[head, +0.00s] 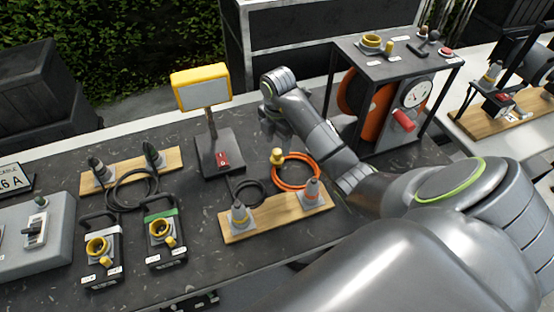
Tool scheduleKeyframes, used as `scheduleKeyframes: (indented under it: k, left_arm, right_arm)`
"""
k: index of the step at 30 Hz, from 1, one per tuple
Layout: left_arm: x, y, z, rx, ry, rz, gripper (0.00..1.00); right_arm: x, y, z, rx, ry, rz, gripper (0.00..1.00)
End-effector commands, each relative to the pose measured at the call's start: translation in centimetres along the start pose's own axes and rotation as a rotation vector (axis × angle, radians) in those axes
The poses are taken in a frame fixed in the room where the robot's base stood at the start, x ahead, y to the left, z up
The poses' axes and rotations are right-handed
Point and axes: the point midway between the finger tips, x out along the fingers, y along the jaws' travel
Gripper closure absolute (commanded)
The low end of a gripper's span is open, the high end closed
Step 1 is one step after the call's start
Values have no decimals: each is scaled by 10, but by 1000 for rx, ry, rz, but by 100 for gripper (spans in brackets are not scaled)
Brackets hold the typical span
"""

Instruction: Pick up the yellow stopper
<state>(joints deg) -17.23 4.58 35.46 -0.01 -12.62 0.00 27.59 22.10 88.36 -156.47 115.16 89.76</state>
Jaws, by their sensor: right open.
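A small yellow stopper-like piece (277,156) stands on the dark tabletop at the left edge of an orange coiled cable (297,182). My right arm reaches in from the right, and its gripper (276,128) is beyond the yellow piece, close to it in the picture. The gripper is open, and its fingers are small and partly hidden by my own wrist. I see nothing held in it. My left gripper is not in view.
A wooden board (262,222) with two plugs lies in front of the orange cable. A metal frame with a gauge (415,92) stands at the back right. Two black boxes with yellow sockets (166,238) are at left.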

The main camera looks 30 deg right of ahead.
Motion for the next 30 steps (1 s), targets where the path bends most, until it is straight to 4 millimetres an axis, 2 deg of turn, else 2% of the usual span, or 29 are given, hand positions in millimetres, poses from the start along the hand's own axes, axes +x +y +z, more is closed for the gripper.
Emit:
scheduleKeyframes:
  k: [1, 9, 14, 21, 30]
  left_arm:
    - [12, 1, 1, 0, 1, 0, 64]
    - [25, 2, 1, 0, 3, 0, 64]
    - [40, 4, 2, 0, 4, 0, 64]
    - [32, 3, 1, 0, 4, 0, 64]
    - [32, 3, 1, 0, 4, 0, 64]
  right_arm:
    - [12, 0, 0, 0, 0, 0, 48]
    - [25, 0, 0, 0, 0, 0, 48]
    - [41, 1, -1, 0, 0, 0, 48]
    - [67, 1, -2, 0, 2, -3, 48]
    - [72, 2, -1, -1, 0, 0, 49]
